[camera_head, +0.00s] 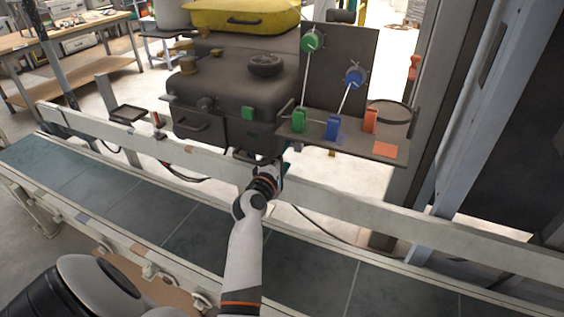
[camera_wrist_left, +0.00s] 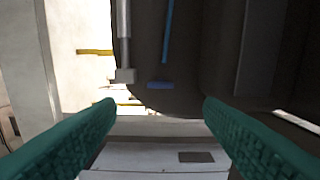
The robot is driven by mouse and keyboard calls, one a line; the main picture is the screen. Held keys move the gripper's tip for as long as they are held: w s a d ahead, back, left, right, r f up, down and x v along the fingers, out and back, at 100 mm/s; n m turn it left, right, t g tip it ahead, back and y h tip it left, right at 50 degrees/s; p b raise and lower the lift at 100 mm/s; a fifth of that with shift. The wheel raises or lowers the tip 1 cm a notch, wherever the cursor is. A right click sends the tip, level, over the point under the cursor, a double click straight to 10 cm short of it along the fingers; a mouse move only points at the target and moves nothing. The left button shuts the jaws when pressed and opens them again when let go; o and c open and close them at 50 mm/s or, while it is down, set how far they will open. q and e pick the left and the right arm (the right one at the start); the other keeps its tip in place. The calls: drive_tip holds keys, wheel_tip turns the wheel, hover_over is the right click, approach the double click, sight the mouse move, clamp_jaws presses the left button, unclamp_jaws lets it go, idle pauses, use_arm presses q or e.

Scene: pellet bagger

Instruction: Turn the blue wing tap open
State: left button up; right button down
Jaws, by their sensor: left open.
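In the left wrist view a small flat blue bar (camera_wrist_left: 160,85), which looks like the blue wing tap, sits against a dark rounded surface. A thin blue rod (camera_wrist_left: 168,30) shows above it. The green-padded fingers of my left gripper (camera_wrist_left: 159,105) are apart, one on each side of the bar in the picture, with nothing between them. Whether they are level with the bar in depth I cannot tell. In the head view my left gripper (camera_head: 277,168) is under the machine's front edge and mostly hidden. The bar cannot be made out there. My right gripper is out of view.
The dark machine (camera_head: 215,130) carries a yellow lid (camera_head: 240,18). A pale rail (camera_head: 350,205) and conveyor (camera_head: 190,235) run in front.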

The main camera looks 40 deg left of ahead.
use_arm(q)
drive_tip(key=shift+s+d, duration=0.15)
drive_tip(key=shift+s, duration=0.45)
